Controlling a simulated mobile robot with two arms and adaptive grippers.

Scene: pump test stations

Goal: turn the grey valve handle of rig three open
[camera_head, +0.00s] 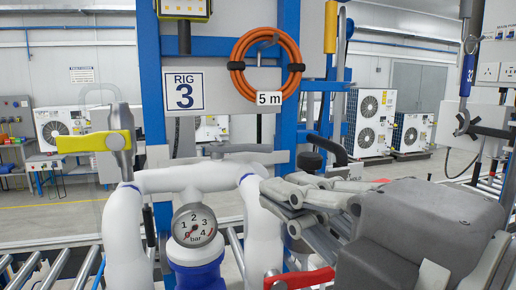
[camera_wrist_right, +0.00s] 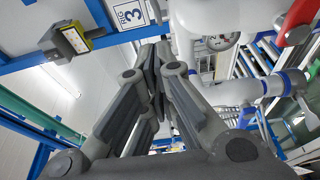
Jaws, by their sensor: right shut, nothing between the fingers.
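My left gripper is not in view.
A yellow valve handle (camera_head: 95,142) stands at left and a red one (camera_head: 300,279) at bottom, near my right arm. A pressure gauge (camera_head: 194,226) sits between the pipes. An orange hose coil (camera_head: 235,66) hangs above. A black curved grip (camera_head: 328,149) is behind my gripper.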

